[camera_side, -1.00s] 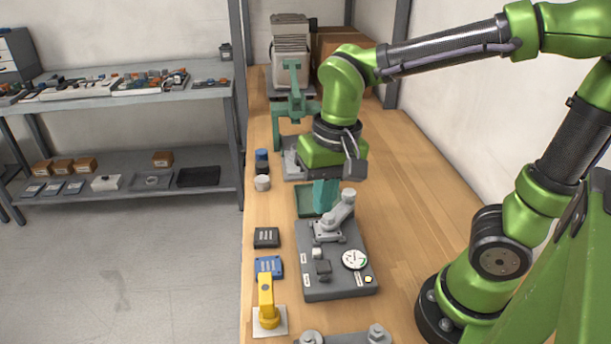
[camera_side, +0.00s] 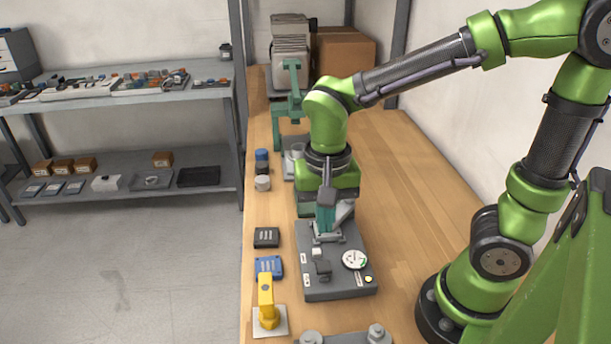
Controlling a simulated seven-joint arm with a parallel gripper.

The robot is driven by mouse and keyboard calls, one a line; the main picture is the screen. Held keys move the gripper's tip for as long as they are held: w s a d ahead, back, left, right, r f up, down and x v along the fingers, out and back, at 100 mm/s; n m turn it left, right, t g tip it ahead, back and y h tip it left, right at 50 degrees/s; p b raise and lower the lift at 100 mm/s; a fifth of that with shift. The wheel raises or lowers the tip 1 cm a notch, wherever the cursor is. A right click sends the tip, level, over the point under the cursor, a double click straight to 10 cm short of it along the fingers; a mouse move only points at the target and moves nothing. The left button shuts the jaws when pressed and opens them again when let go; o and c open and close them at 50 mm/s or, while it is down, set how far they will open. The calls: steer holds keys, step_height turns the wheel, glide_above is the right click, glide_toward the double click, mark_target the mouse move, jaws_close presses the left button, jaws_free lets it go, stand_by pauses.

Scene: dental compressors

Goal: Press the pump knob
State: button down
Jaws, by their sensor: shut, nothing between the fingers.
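The pump unit is a dark grey base plate (camera_side: 335,285) on the wooden bench, with a round white gauge (camera_side: 354,260), a small black block and a white button on top. Its grey pump lever (camera_side: 344,212) stands at the far end and is partly hidden behind my gripper. I cannot clearly make out the pump knob at the lever's end. My gripper (camera_side: 325,227) points down with its teal fingers shut, over the far end of the plate and close beside the lever. I cannot tell whether the fingers touch the lever.
A black box (camera_side: 266,237), a blue box (camera_side: 269,266) and a yellow clamp (camera_side: 267,305) line the bench's left edge. A green press (camera_side: 291,105) stands behind my gripper. Another grey plate (camera_side: 345,339) is at the front. The bench to the right is clear.

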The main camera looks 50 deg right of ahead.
mark_target(323, 265)
step_height(323, 265, down, 9)
steer(key=shift+f, duration=0.1)
stand_by(0.4)
steer(key=shift+f, duration=1.05)
step_height(323, 265, up, 14)
steer(key=shift+r, duration=0.25)
stand_by(0.4)
